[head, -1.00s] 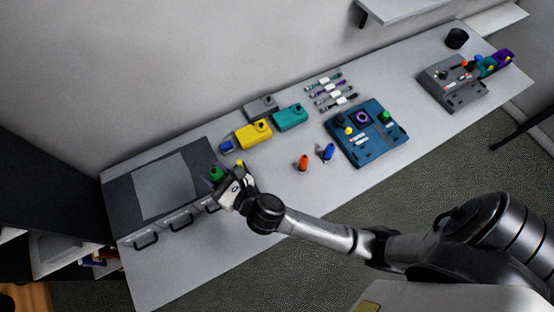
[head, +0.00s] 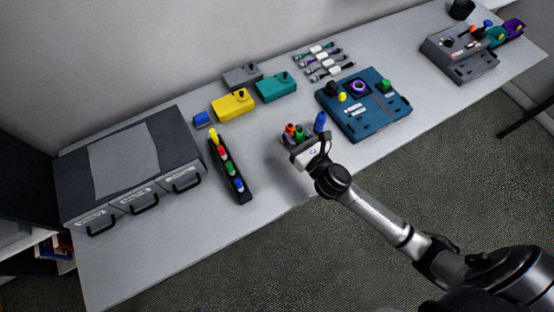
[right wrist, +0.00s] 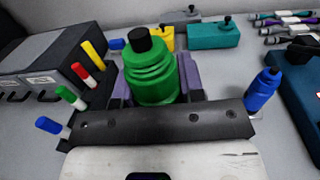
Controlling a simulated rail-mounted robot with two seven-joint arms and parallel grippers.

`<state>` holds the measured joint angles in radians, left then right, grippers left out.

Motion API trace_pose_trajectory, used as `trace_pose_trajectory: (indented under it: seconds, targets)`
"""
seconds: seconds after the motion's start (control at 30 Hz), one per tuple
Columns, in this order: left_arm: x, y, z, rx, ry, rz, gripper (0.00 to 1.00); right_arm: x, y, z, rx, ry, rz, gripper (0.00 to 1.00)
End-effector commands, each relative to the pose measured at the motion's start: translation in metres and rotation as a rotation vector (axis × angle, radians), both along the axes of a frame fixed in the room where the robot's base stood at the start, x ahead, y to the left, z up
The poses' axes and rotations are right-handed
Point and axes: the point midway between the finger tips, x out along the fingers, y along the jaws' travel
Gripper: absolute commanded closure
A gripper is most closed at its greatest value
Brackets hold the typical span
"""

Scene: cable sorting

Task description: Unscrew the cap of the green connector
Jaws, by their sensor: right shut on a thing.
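The green connector (right wrist: 152,82) is a ribbed green cylinder with a black top, standing upright between the purple-grey fingers of my right gripper (right wrist: 156,88). Its cap cannot be told clearly from its body. In the head view, the green connector (head: 300,134) is small beside my right gripper (head: 298,141), which is shut on it near the table's front half. Its lower part is hidden. An orange connector (head: 290,130) shows just left of it, and a blue connector (head: 321,121) stands to the right. My left gripper is out of view.
A black rack (head: 222,160) of several coloured pens lies to the left, beside a dark drawer case (head: 70,190). Yellow (head: 234,106) and teal (head: 276,88) boxes stand behind. A blue-teal panel (head: 377,127) is to the right. Bare table lies between rack and gripper.

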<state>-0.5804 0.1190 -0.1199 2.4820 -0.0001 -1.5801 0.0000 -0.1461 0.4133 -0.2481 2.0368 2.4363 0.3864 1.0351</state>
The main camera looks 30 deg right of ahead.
Motion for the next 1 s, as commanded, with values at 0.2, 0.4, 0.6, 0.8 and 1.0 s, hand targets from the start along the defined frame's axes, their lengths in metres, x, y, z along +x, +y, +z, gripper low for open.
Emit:
trace_pose_trajectory:
  seconds: [0.2, 0.4, 0.6, 0.8, 1.0]
  targets:
    - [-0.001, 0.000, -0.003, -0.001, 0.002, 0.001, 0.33, 0.004, 0.012, -0.001, 0.002, -0.001, 0.040, 1.00]
    - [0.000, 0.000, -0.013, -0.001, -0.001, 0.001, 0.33, 0.032, 0.036, -0.025, 0.005, -0.001, 0.040, 1.00]
    - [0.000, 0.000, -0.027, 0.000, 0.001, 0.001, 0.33, 0.062, 0.062, -0.050, 0.004, 0.000, 0.040, 1.00]
    - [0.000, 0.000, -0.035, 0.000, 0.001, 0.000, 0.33, 0.081, 0.079, -0.064, 0.002, -0.001, 0.040, 1.00]
    - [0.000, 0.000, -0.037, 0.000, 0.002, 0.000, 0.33, 0.087, 0.085, -0.068, 0.001, 0.000, 0.041, 1.00]
